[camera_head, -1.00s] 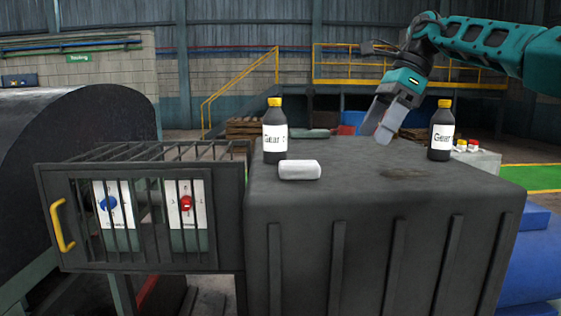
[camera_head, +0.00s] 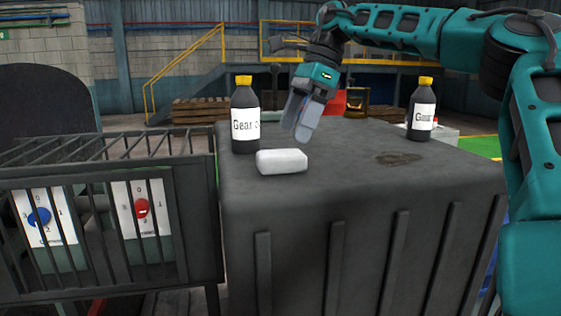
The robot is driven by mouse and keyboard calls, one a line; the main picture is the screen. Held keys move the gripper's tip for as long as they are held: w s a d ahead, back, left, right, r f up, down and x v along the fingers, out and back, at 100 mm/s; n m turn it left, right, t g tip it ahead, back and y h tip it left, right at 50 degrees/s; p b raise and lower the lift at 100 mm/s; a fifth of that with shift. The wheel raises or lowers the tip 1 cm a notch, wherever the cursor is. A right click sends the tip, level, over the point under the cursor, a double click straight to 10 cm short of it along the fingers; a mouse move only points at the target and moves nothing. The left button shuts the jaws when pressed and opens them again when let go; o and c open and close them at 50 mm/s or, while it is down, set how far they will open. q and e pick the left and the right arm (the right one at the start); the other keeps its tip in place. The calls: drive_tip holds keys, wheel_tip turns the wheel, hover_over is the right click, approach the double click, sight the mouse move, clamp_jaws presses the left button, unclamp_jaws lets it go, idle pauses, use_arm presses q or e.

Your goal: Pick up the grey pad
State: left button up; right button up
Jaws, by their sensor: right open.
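The pad (camera_head: 282,161), a pale grey-white block with rounded edges, lies on the dark box top (camera_head: 340,180) near its left front part. My right gripper (camera_head: 298,128) hangs over the box just behind and above the pad, fingers pointing down. It is open and empty, and appears apart from the pad. My left gripper is out of view.
A black bottle with a yellow cap (camera_head: 245,115) stands close behind the pad on the left. A second such bottle (camera_head: 421,108) stands at the right. A dark stain (camera_head: 398,158) marks the top. A barred cage (camera_head: 110,215) with two switches stands left.

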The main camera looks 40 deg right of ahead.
sight(283, 152)
drive_tip(key=shift+s+a+x, duration=0.1)
drive_tip(key=shift+a+x, duration=0.1)
drive_tip(key=shift+x, duration=1.25)
drive_tip(key=shift+s+a+x, duration=0.15)
drive_tip(key=shift+a+x, duration=0.05)
drive_tip(key=shift+x, duration=1.25)
drive_tip(key=shift+r, duration=0.1)
drive_tip(key=shift+c, duration=0.3)
drive_tip(key=c, duration=1)
wheel_tip(283, 152, up, 10)
drive_tip(key=o, duration=0.4)
drive_tip(key=c, duration=0.3)
